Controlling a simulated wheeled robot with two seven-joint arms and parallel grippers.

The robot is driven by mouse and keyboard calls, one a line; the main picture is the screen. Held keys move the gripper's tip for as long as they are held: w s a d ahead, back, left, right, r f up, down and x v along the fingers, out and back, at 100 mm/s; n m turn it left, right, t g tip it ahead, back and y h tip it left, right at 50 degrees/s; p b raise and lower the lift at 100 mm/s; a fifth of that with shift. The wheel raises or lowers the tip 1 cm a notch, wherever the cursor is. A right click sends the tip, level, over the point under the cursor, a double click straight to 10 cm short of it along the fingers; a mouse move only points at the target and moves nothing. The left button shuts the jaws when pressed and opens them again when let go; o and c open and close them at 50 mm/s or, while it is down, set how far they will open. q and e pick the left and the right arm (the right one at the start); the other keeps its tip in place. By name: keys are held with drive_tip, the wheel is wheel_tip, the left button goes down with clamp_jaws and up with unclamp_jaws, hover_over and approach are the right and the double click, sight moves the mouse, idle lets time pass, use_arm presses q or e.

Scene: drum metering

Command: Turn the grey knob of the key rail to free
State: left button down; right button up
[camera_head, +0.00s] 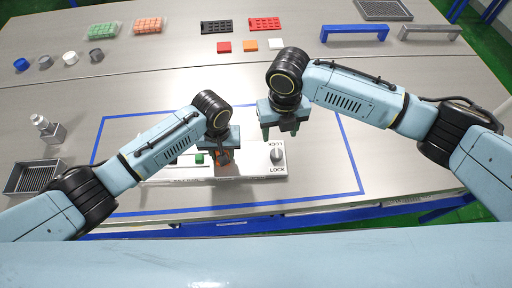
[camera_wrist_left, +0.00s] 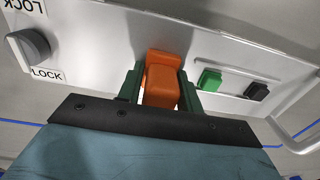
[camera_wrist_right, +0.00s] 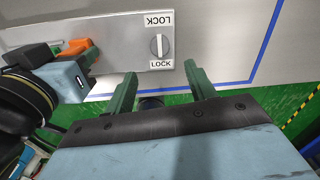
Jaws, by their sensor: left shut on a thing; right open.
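The grey knob (camera_head: 277,154) sits at the right end of the silver key rail (camera_head: 256,170). In the right wrist view the knob (camera_wrist_right: 159,44) is round with a ridge running up and down the picture, between two LOCK labels, one upside down. It also shows in the left wrist view (camera_wrist_left: 34,43). My left gripper (camera_wrist_left: 162,92) is shut on an orange block-like key (camera_wrist_left: 162,70) on the rail, left of the knob. My right gripper (camera_wrist_right: 162,88) is open and empty, above and near the knob, not touching it.
A green block (camera_wrist_left: 208,80) and a black block (camera_wrist_left: 256,91) sit on the rail beside the orange key. Blue tape (camera_head: 354,165) frames the work area. Blue and grey handles (camera_head: 354,32), coloured blocks (camera_head: 250,46) and trays stand farther back.

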sight(277, 152)
wheel_tip(277, 152, down, 10)
drive_tip(key=m, duration=0.5)
drive_tip(key=shift+w+f, duration=0.1)
idle(0.4)
drive_tip(key=shift+c, duration=0.2)
drive_tip(key=c, duration=0.9)
